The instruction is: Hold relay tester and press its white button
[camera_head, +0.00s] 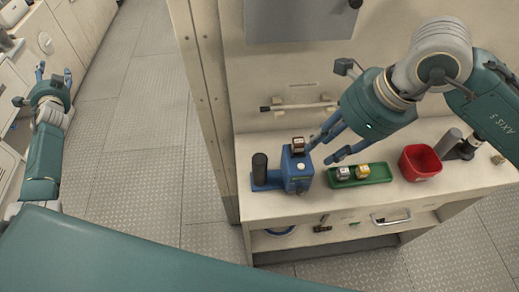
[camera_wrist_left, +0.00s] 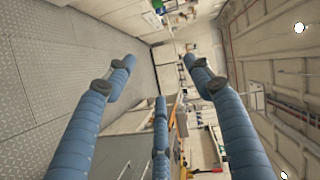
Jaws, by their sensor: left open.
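The relay tester (camera_head: 296,182) is a blue device on the pale bench, with a black upright cylinder at its left side. A small white button (camera_head: 301,167) shows on its blue body. A brown-and-white block (camera_head: 298,144) sits at its top. My right gripper (camera_head: 321,151) reaches in from the right, its blue fingers spread just right of the tester; I cannot tell whether a fingertip touches it. My left gripper (camera_head: 54,76) is far to the left, away from the bench, open and empty. Its spread fingers (camera_wrist_left: 158,85) fill the left wrist view.
A green tray (camera_head: 345,183) with a white block and a yellow block lies right of the tester. A red bin (camera_head: 421,163) and a grey cylinder (camera_head: 448,143) stand farther right. A lower shelf holds small items. Cabinets line the far left, with clear floor (camera_head: 150,120) between.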

